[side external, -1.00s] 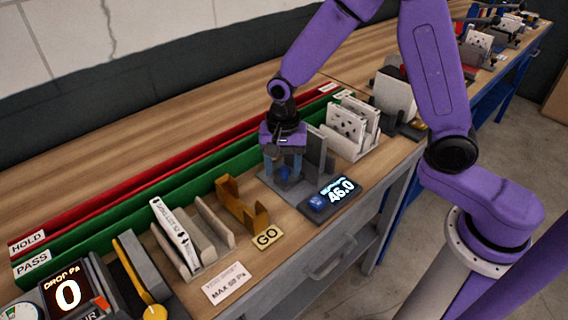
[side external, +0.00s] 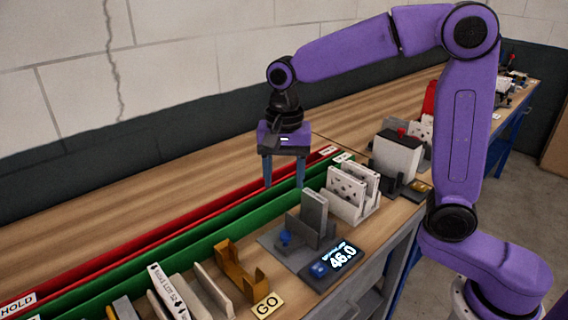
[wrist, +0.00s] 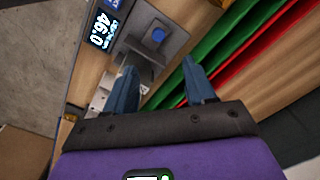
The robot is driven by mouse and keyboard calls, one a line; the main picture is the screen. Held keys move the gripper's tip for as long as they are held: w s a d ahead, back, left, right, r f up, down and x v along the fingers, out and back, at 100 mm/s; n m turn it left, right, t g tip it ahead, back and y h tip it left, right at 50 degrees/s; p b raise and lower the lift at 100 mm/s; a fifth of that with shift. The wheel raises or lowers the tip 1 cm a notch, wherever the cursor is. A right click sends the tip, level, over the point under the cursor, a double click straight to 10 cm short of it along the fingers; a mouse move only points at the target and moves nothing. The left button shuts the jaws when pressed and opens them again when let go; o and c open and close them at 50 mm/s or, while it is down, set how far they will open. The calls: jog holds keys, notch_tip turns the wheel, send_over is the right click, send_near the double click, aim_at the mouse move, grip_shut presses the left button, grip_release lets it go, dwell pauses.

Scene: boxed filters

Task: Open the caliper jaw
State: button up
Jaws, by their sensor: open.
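The caliper (side external: 308,222) stands on a grey base on the bench in the side external view, with grey upright jaws, a blue knob (side external: 285,237) at its left and a display (side external: 332,261) reading 46.0 in front. In the wrist view the blue knob (wrist: 158,36) and the display (wrist: 103,29) show near the top. My gripper (side external: 284,184) is open and empty, raised above the bench and behind the caliper, near the green and red trays. Its fingers (wrist: 163,88) point down, apart from the caliper. Whether a part sits between the jaws is unclear.
Long green (side external: 222,225) and red (side external: 238,196) trays run along the bench behind the caliper. Right of it stand white filters in a rack (side external: 350,192) and a grey box (side external: 397,158). An orange holder (side external: 240,268) and GO card (side external: 267,306) lie left.

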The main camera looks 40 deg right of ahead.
jog(key=shift+r, duration=1.15)
jog(key=shift+s, duration=0.1)
jog(key=s+d+f+n, duration=0.2)
jog(key=s+d+n, duration=0.1)
jog(key=s+n, duration=0.4)
jog(key=s+d+f+n, duration=0.3)
jog(key=s+n, duration=0.4)
jog(key=s, duration=0.2)
jog(key=s+d+f+n, duration=0.2)
jog(key=s+d+n, duration=0.1)
jog(key=s+n, duration=0.4)
jog(key=shift+s+d+f+n, duration=0.2)
jog(key=shift+s+n, duration=0.1)
jog(key=shift+s, duration=0.5)
